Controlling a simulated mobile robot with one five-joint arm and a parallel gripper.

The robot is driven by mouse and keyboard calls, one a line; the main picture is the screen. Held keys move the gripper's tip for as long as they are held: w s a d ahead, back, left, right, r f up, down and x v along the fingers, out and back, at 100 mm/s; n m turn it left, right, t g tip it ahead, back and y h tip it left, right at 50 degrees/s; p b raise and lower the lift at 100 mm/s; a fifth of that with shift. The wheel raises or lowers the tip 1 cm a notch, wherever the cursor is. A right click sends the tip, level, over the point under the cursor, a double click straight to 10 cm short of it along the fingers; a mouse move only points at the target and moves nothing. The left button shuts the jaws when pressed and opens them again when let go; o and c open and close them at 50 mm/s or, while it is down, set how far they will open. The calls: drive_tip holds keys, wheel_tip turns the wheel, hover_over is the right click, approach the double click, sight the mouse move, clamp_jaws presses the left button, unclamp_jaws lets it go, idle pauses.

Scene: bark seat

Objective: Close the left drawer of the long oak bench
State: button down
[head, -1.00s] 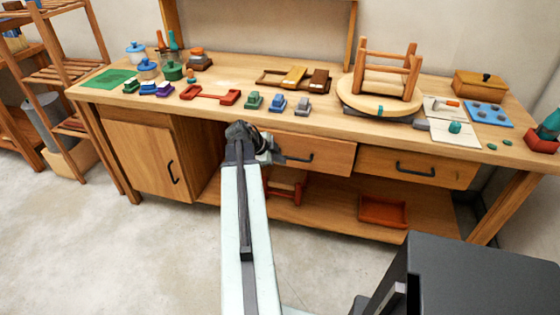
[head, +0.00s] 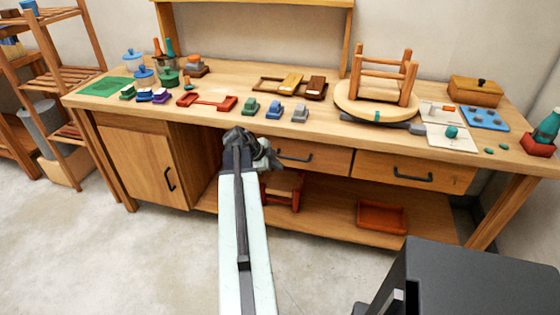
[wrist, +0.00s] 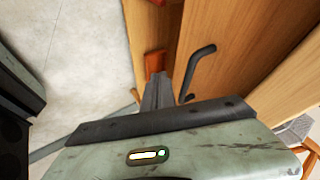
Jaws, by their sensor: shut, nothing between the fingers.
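The long oak bench (head: 145,114) runs along the wall. Its left drawer (head: 330,161), with a black bar handle (head: 293,156), is under the top near the middle. The drawer front looks about level with the right drawer (head: 445,180); a small gap cannot be ruled out. My gripper (head: 273,160) is shut and empty at the left end of the drawer front, partly hiding it. In the wrist view my shut fingers (wrist: 158,92) point along wood panels, beside a dark handle (wrist: 198,68). Whether they touch the drawer front is unclear.
A cupboard door (head: 139,164) is left of the drawers. A red tray (head: 382,215) and a small stool (head: 284,187) sit on the lower shelf. Blocks, jars and an upturned stool (head: 385,75) crowd the top. The floor in front is open.

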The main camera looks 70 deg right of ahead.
drive_tip(key=p+v, duration=0.8)
drive_tip(key=v, duration=0.2)
drive_tip(key=shift+a, duration=0.35)
drive_tip(key=shift+s+f, duration=0.1)
drive_tip(key=shift+f, duration=0.05)
